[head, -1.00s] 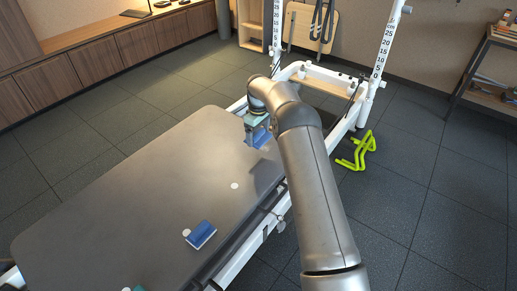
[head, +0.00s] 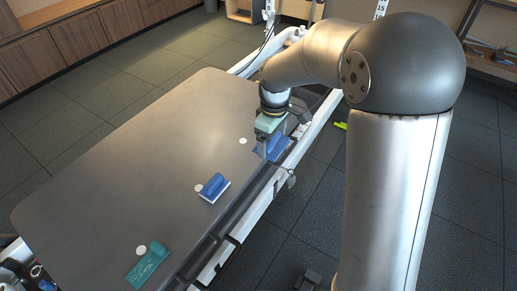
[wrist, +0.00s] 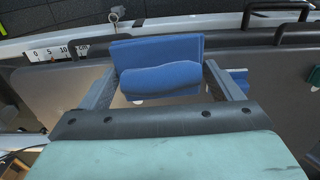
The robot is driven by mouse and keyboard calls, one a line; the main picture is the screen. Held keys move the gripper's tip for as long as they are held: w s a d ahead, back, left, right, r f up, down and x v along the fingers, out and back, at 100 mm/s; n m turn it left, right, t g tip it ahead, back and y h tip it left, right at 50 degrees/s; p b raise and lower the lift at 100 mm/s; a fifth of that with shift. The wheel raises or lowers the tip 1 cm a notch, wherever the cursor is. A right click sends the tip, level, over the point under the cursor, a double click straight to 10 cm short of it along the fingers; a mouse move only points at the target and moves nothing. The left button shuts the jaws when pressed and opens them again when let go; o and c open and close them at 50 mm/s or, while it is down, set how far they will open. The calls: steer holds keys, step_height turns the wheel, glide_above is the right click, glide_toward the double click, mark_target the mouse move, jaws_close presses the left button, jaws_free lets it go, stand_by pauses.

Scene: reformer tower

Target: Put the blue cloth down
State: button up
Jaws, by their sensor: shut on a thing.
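The blue cloth (head: 272,147) hangs folded in my gripper (head: 268,139), over the long right-hand edge of the grey bed top (head: 130,130). In the wrist view the cloth (wrist: 158,50) is a folded blue piece between the two fingers of my gripper (wrist: 163,82), which is shut on it. A white round spot (head: 243,141) on the bed lies just left of the cloth in the head view. I cannot tell whether the cloth's lower edge touches the bed.
A blue block with a white base (head: 215,187) lies nearer on the bed, beside a second white spot (head: 198,188). A teal flat piece (head: 148,266) lies nearer still, beside a third spot (head: 141,250). The bed's left side is clear. Black rails (wrist: 280,12) show in the wrist view.

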steer(key=w+a+f+b, duration=0.1)
steer(key=w+f, duration=0.2)
steer(key=w, duration=0.1)
steer(key=w+a+f+b, duration=0.1)
steer(key=w+a+f, duration=0.1)
steer(key=w+f, duration=0.1)
steer(key=w+a+f+b, duration=0.1)
steer(key=w+a+f, duration=0.1)
steer(key=w+f, duration=0.1)
steer(key=shift+w+a, duration=0.15)
steer(key=shift+w, duration=0.7)
steer(key=shift+w+a+f, duration=0.1)
steer(key=shift+w+f, duration=0.2)
steer(key=shift+f, duration=0.1)
steer(key=shift+w+f+b, duration=0.1)
steer(key=shift+f+b, duration=0.55)
steer(key=shift+f, duration=0.9)
steer(key=shift+f, duration=0.2)
steer(key=o, duration=0.7)
steer(key=shift+c, duration=0.2)
steer(key=shift+o, duration=0.3)
